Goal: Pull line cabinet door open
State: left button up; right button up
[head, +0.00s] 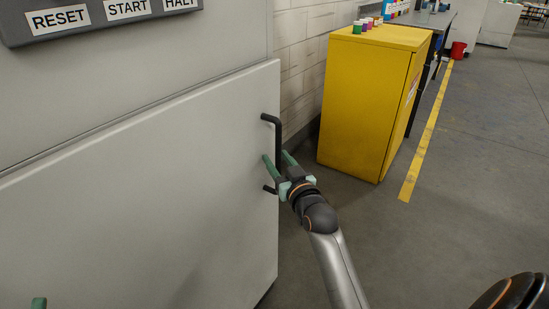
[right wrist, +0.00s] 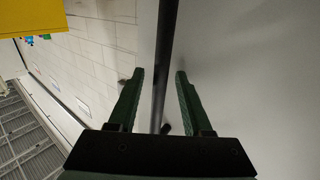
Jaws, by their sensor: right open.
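The line cabinet door (head: 130,200) is a large pale grey panel on the left of the head view. It looks flush with the cabinet. A black bar handle (head: 271,118) stands upright near its right edge. My right gripper (head: 278,160) is at the handle, with its green fingers open. In the right wrist view the handle (right wrist: 163,60) runs between the two open fingers (right wrist: 158,75), with a gap to each side. Of my left gripper, only a green tip (head: 38,303) shows at the bottom left; its opening is hidden.
A panel with RESET, START and HALT labels (head: 100,15) is above the door. A yellow cabinet (head: 360,100) with small jars (head: 366,24) on top stands right of the door. Grey floor (head: 470,190) with a yellow line (head: 425,140) lies open to the right.

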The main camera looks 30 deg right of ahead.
jog(key=shift+c, duration=0.2)
grip_shut()
jog(key=shift+r, duration=0.1)
dwell(1.2)
